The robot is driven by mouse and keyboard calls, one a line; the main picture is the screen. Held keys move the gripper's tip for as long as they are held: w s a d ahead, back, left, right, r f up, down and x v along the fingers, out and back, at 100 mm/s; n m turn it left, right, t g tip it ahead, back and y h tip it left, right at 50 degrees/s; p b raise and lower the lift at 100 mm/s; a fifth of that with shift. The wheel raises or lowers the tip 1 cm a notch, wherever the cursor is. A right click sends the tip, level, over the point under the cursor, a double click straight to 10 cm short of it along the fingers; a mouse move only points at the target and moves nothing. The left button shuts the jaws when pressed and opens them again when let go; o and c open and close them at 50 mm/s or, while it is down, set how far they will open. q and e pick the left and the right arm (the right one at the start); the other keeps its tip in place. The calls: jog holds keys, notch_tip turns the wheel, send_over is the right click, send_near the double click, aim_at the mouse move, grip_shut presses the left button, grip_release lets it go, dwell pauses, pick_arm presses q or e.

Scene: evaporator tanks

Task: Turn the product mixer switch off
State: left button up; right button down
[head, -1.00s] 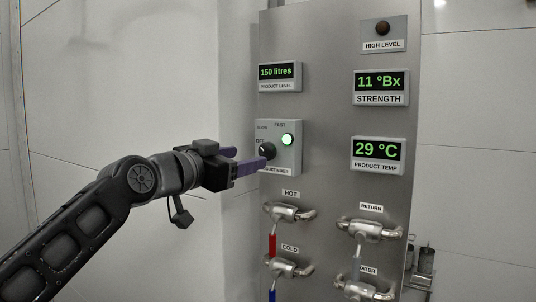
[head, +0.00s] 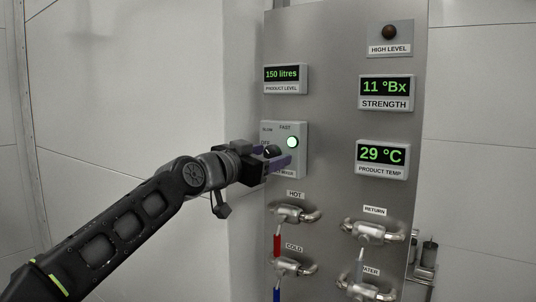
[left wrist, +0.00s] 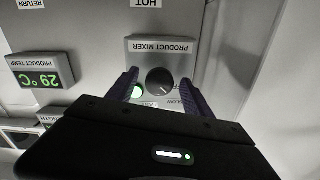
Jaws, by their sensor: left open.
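My right gripper is out of view.
The steel panel (head: 335,120) carries the product level display (head: 282,74) above the box, and strength (head: 386,88) and temperature (head: 381,154) displays at right. Hot (head: 290,213) and cold (head: 288,265) valves stick out below. The wall at left is clear.

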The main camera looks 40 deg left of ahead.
pick_arm(q)
jog(key=shift+c, duration=0.2)
grip_shut()
dwell(0.3)
jog(key=shift+f+n+b, duration=0.15)
jog(key=shift+n+b, duration=0.55)
jog(key=shift+n, duration=0.3)
jog(key=shift+n+b, duration=0.55)
jog(key=shift+n, duration=0.55)
jog(key=shift+n+b, duration=0.35)
jog(key=shift+n, duration=0.85)
jog(key=shift+d+n, duration=0.1)
jog(key=shift+n, duration=1.1)
jog(key=shift+r, duration=0.2)
